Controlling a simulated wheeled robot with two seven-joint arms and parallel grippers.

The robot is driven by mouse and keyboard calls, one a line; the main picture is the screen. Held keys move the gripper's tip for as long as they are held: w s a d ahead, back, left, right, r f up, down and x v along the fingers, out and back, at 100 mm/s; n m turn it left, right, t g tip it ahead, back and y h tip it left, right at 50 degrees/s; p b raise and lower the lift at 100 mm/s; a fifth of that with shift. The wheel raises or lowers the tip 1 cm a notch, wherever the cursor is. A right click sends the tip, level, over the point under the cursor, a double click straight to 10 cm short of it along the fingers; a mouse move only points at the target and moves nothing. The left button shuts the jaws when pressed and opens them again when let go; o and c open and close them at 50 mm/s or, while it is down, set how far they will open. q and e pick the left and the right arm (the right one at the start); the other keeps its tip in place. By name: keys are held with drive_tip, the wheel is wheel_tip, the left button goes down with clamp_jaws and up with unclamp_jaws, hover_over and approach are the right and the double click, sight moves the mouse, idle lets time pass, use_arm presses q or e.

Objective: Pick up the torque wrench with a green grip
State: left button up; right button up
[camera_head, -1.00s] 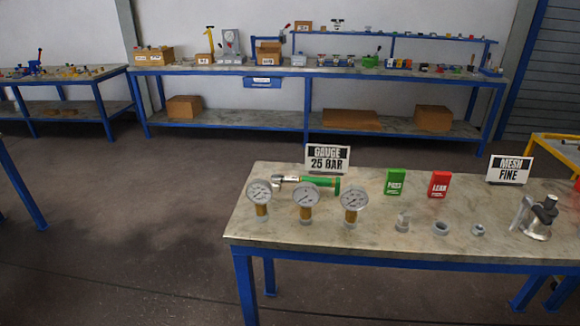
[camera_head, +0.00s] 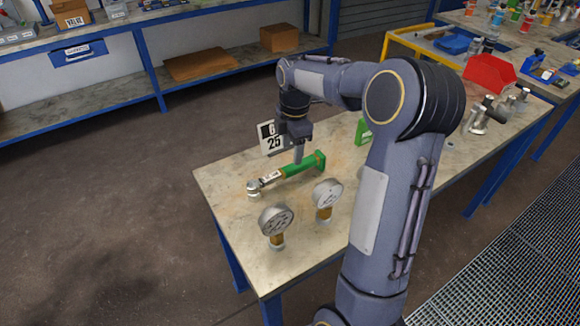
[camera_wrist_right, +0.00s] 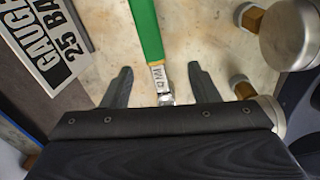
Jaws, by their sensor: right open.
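The torque wrench with a green grip (camera_head: 302,165) lies on the table, its metal head (camera_head: 254,189) toward the left. My right gripper (camera_head: 299,154) points down over the wrench near the inner end of the green grip. In the right wrist view, the wrench (camera_wrist_right: 146,30) runs between the two open fingers of my right gripper (camera_wrist_right: 158,86). No finger visibly touches it, and the exact height above it is hard to tell. My left gripper is not in view.
A "25 BAR" sign (camera_head: 269,138) stands close behind my right gripper. Two pressure gauges (camera_head: 276,220) (camera_head: 327,193) stand upright in front of the wrench. A green block (camera_head: 361,131) is partly hidden by my right arm. A red bin (camera_head: 489,72) is farther right.

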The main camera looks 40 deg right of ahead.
sight(293, 166)
drive_tip(key=shift+w+d+f+n+g, duration=0.3)
drive_tip(key=shift+w+d+f+n, duration=0.2)
drive_tip(key=shift+d+f+n, duration=0.3)
wheel_tip(293, 166, down, 8)
drive_tip(key=shift+w+a+r+p, duration=0.15)
drive_tip(key=shift+r+p, duration=0.05)
drive_tip(key=shift+p, duration=0.3)
drive_tip(key=shift+r, duration=0.1)
drive_tip(key=c, duration=1.2)
